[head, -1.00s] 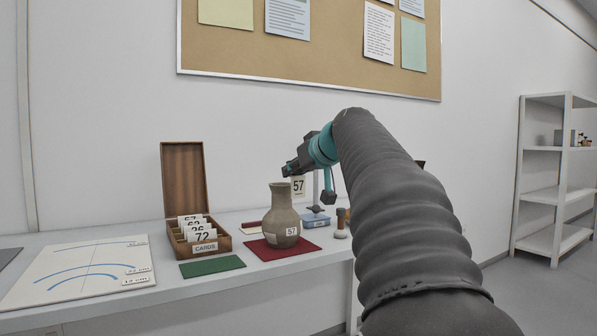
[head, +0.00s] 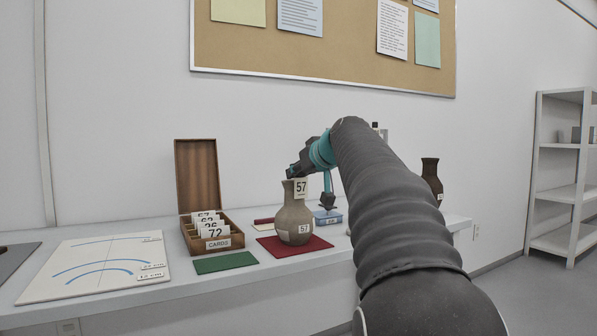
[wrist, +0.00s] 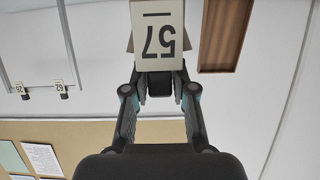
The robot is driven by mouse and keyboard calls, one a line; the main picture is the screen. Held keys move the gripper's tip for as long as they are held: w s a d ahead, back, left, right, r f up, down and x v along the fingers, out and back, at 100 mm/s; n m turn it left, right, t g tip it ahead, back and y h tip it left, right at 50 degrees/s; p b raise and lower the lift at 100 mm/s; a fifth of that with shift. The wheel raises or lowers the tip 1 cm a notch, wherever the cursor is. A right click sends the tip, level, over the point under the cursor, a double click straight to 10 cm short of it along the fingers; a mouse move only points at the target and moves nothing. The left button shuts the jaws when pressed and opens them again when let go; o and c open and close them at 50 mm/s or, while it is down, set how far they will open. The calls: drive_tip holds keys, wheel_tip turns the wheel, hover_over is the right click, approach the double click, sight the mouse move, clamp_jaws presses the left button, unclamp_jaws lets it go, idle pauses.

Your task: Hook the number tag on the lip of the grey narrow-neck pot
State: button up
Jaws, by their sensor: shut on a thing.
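The grey narrow-neck pot (head: 293,216) stands upright on a dark red mat (head: 312,247), with a small 57 label on its body. My gripper (head: 291,172) is just above the pot's mouth and shut on the white number tag (head: 301,188), which reads 57. In the head view the tag hangs in front of the right side of the pot's lip. I cannot tell whether it touches the lip. In the wrist view the tag (wrist: 158,36) shows upside down beyond my fingertips (wrist: 160,85).
A wooden card box (head: 207,236) with its lid up and a green mat (head: 225,263) are left of the pot. A drawing board (head: 95,268) lies further left. A blue box (head: 328,218) is behind on the right; a dark pot (head: 431,176) stands beyond my arm.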

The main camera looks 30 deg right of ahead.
drive_tip(key=shift+f, duration=0.2)
drive_tip(key=o, duration=1)
drive_tip(key=shift+c, duration=0.2)
drive_tip(key=v, duration=1.2)
